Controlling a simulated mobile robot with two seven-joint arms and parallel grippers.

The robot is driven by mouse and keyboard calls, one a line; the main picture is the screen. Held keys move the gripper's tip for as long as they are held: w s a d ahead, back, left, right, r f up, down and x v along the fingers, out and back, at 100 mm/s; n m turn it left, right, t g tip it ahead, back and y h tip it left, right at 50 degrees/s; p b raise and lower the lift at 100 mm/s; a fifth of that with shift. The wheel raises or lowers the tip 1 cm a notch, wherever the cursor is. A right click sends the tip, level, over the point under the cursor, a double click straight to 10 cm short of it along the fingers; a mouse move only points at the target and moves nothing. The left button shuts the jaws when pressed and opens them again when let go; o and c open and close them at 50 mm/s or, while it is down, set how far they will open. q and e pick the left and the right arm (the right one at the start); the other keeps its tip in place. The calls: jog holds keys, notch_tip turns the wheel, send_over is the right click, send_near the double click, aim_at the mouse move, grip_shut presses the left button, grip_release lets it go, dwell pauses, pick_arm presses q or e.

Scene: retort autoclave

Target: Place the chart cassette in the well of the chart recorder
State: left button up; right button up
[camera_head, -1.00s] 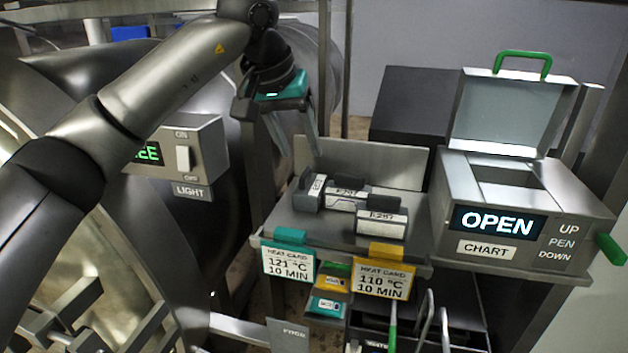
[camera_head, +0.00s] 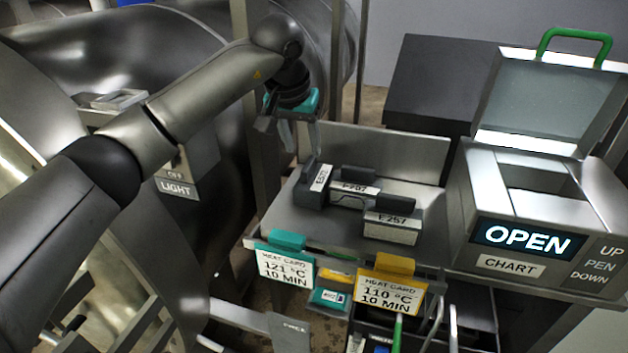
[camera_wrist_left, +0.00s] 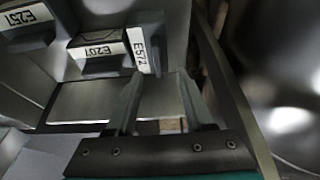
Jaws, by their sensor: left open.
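Three dark cassettes with white labels lie on a steel shelf (camera_head: 285,217): one labelled E572 (camera_head: 314,186), one that reads like E207 (camera_head: 356,186) and one labelled E257 (camera_head: 392,224). In the left wrist view they show as E572 (camera_wrist_left: 146,45), E207 (camera_wrist_left: 98,48) and E257 (camera_wrist_left: 25,28). The chart recorder (camera_head: 461,210) stands at the right, its display reading OPEN, its lid (camera_head: 530,105) raised and its well (camera_head: 540,181) uncovered. My left gripper (camera_head: 300,145) is open and empty, beside the shelf's back left corner near E572; its fingers (camera_wrist_left: 160,98) show apart. My right gripper is not in view.
A teal heat card (camera_head: 286,264) and a yellow heat card (camera_head: 391,290) hang on the shelf's front edge. A steel back plate (camera_head: 390,152) rises behind the cassettes. A dark box (camera_head: 430,85) stands behind. A steel vessel fills the left.

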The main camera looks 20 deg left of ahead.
aim_at(309, 163)
pick_arm(q)
jog(key=shift+f, duration=0.2)
jog(key=shift+w+d+f, duration=0.1)
jog(key=shift+w+f, duration=0.1)
jog(key=shift+f, duration=0.15)
jog(key=p+x, duration=0.1)
jog(key=x, duration=0.2)
jog(key=shift+w+d+f+p, duration=0.1)
jog(key=shift+w+f+p, duration=0.1)
jog(key=shift+w+p, duration=0.1)
jog(key=shift+w+f, duration=0.1)
jog(key=shift+f, duration=0.25)
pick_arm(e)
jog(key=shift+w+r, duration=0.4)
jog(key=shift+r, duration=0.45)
pick_arm(q)
grip_shut()
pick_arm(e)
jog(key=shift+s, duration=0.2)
pick_arm(q)
jog(key=shift+r, duration=0.1)
